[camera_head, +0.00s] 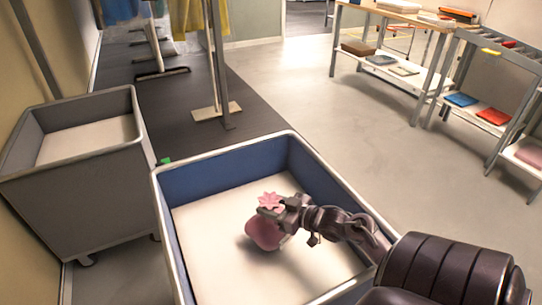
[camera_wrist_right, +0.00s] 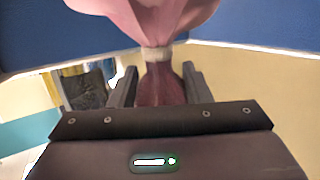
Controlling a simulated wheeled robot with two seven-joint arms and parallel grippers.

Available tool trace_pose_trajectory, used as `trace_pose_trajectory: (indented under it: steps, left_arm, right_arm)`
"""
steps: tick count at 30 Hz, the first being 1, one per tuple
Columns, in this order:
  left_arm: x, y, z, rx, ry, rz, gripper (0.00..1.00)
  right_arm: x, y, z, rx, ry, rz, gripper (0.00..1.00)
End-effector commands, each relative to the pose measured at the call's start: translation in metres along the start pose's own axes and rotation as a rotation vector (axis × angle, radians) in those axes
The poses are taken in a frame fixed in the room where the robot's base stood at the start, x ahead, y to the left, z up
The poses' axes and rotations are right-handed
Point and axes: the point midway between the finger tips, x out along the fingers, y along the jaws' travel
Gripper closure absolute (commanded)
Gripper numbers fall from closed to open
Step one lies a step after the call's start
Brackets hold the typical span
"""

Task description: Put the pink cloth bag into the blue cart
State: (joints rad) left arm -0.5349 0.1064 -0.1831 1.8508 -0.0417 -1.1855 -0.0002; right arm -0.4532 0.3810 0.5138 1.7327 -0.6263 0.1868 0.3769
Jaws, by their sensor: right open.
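The pink cloth bag (camera_head: 264,233) is inside the blue cart (camera_head: 232,170), over its pale floor. Its ruffled top (camera_head: 270,200) is up, above a tied neck. My right gripper (camera_head: 283,207) reaches into the cart from the right and is at the bag's neck. In the right wrist view the bag's pink cloth (camera_wrist_right: 145,22) flares beyond a pale tie. The darker neck lies between the two open fingers (camera_wrist_right: 159,88), with a gap at each side. I cannot tell whether the bag touches the cart floor. My left gripper is not in view.
A grey cart (camera_head: 75,190) with a pale floor stands at the left. A garment rail foot (camera_head: 217,111) is behind the blue cart. Shelves (camera_head: 400,75) with folded cloths stand at the back right. The floor between is clear.

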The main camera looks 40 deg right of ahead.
Motion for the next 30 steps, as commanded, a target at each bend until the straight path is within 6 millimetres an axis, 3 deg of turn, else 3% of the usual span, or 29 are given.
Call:
trace_pose_trajectory:
  steps: [5,18,24,30]
  left_arm:
    - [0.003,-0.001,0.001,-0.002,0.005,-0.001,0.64]
    - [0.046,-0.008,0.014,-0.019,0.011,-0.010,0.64]
    - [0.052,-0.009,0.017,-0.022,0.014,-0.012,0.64]
    - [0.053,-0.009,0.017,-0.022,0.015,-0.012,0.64]
  right_arm:
    - [-0.016,0.000,-0.003,0.000,0.000,0.000,0.56]
    - [-0.104,0.000,-0.003,-0.001,0.000,0.001,0.56]
    - [-0.119,0.000,-0.003,-0.002,0.002,0.000,0.56]
    - [-0.121,0.000,-0.003,-0.002,0.003,0.000,0.56]
